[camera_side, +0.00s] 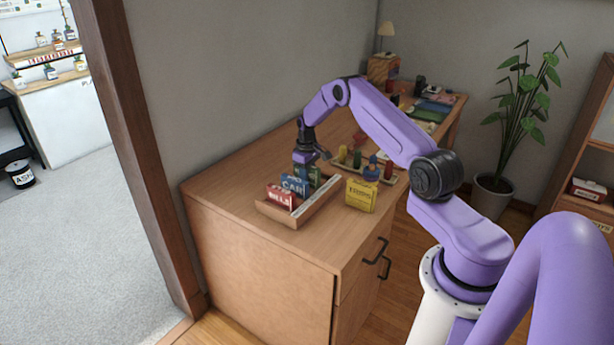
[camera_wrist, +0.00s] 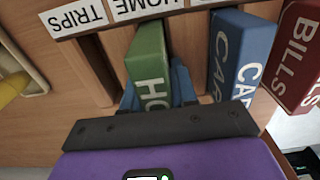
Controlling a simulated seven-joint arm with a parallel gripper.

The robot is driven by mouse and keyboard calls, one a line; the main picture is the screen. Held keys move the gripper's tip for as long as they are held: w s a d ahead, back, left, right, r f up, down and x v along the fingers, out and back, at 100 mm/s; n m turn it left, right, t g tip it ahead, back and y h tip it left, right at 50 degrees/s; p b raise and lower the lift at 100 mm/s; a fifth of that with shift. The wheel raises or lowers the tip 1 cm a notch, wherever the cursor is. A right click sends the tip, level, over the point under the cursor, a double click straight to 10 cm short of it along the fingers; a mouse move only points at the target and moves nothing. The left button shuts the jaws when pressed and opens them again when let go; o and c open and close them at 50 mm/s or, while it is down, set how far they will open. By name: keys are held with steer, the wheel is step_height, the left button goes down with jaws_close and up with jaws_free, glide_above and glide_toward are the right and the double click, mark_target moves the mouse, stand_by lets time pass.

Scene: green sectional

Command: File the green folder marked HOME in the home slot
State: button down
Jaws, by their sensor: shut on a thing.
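My gripper (camera_side: 305,161) is shut on the green folder (camera_side: 309,175) above the wooden file holder (camera_side: 268,211). In the wrist view, blue fingertips (camera_wrist: 158,92) sit on both sides of the green folder (camera_wrist: 148,55), whose lettering starts "HO"; the rest is hidden by my gripper. The folder lines up with the HOME label (camera_wrist: 145,6), in the compartment beside TRIPS (camera_wrist: 76,18). I cannot tell whether its lower edge touches the holder floor. The blue CAR folder (camera_wrist: 238,55) and red BILLS folder (camera_wrist: 301,50) stand in neighbouring slots.
A yellow box (camera_side: 361,195) stands right of the holder. Behind it is a wooden tray with coloured pegs (camera_side: 357,158) and a blue object (camera_side: 372,169). The desktop (camera_side: 225,185) left of the holder is clear.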

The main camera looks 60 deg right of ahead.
steer(key=shift+s+a+f, duration=0.1)
steer(key=shift+s+f, duration=0.05)
steer(key=shift+f, duration=0.5)
steer(key=c, duration=0.9)
jaws_free()
steer(key=shift+o, duration=0.5)
step_height(320, 180, up, 18)
steer(key=a+r+n, duration=0.2)
steer(key=a+r, duration=0.1)
steer(key=a, duration=0.6)
steer(key=a+r+n, duration=0.1)
steer(key=a+r, duration=0.2)
steer(key=a, duration=0.5)
steer(key=s+a+r+n, duration=0.3)
steer(key=s+a, duration=0.6)
steer(key=a, duration=0.4)
steer(key=s+a+n, duration=0.2)
steer(key=s+a, duration=0.1)
steer(key=s, duration=0.5)
steer(key=s+a+n, duration=0.1)
steer(key=s+a, duration=0.3)
steer(key=s, duration=0.4)
steer(key=s+d+f+n, duration=0.1)
steer(key=s+d+n, duration=0.1)
steer(key=s, duration=1.2)
steer(key=shift+d+n, duration=0.2)
steer(key=shift+n, duration=0.6)
